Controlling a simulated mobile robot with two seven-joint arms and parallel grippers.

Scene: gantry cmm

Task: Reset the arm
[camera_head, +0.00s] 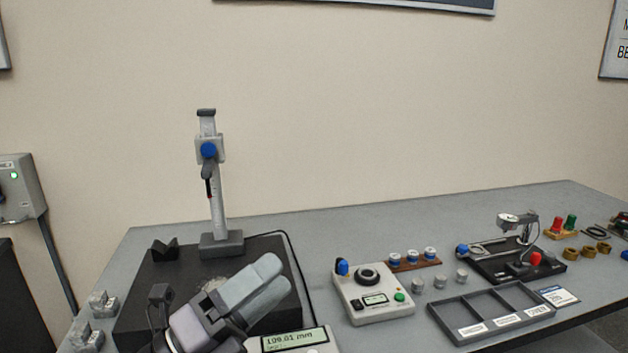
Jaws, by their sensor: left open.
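My left gripper (257,287) is at the bottom, left of centre, over the dark slab on the table. Its two grey fingers point up and to the right, with nothing seen between them. The fingers look close together from this angle, but they are apart and empty. A little silver shows behind the gripper on the slab, partly hidden. My right gripper is not in this view.
A height gauge (211,190) stands behind the gripper on the dark slab (140,312). A readout (290,340) is just right of the gripper. A control box (374,305), a divided tray (494,312) and a dial stand (518,245) are further right.

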